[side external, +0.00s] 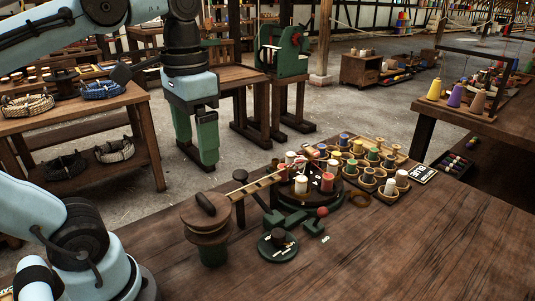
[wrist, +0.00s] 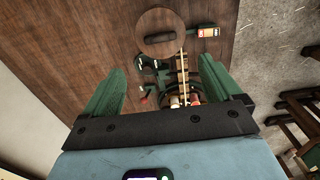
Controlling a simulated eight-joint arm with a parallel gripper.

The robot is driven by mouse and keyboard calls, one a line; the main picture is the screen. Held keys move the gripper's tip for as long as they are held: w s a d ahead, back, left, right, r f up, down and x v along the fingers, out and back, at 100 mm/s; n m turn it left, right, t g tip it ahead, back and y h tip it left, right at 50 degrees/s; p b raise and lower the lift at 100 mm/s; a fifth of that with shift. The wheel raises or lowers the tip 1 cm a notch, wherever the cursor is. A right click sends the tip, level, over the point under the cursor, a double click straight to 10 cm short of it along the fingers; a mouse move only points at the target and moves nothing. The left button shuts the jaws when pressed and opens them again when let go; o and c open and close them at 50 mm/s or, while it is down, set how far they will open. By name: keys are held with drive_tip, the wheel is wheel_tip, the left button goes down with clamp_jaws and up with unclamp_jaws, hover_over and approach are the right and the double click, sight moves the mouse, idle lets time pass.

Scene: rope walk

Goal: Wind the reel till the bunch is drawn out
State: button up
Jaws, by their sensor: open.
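The reel (side external: 207,213) stands on the near part of the bench, a round wooden top with a dark raised grip across it on a green base. In the wrist view the reel's wooden disc (wrist: 160,46) lies beyond my fingertips. A light slatted strip (side external: 262,183) runs from beside the reel to a dark round stand (side external: 292,201) carrying several spools; I cannot tell which threads form the bunch. My gripper (side external: 208,166) hangs with its green fingers downward, apart from the reel. In the wrist view my gripper (wrist: 161,65) has its fingers wide apart with nothing between them.
A green dish (side external: 278,252) with small pieces and a red-knobbed lever (side external: 322,212) sit beside the stand. Several spools fill a wooden rack (side external: 375,168) behind, next to a small sign (side external: 422,174). The bench's right front is clear.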

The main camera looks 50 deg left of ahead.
sight(205, 199)
wheel_tip(205, 199, down, 12)
drive_tip(key=shift+r, duration=0.1)
idle(0.5)
drive_tip(key=c, duration=1.1)
drive_tip(key=shift+o, duration=0.2)
drive_tip(key=n, duration=1)
drive_tip(key=shift+n, duration=0.3)
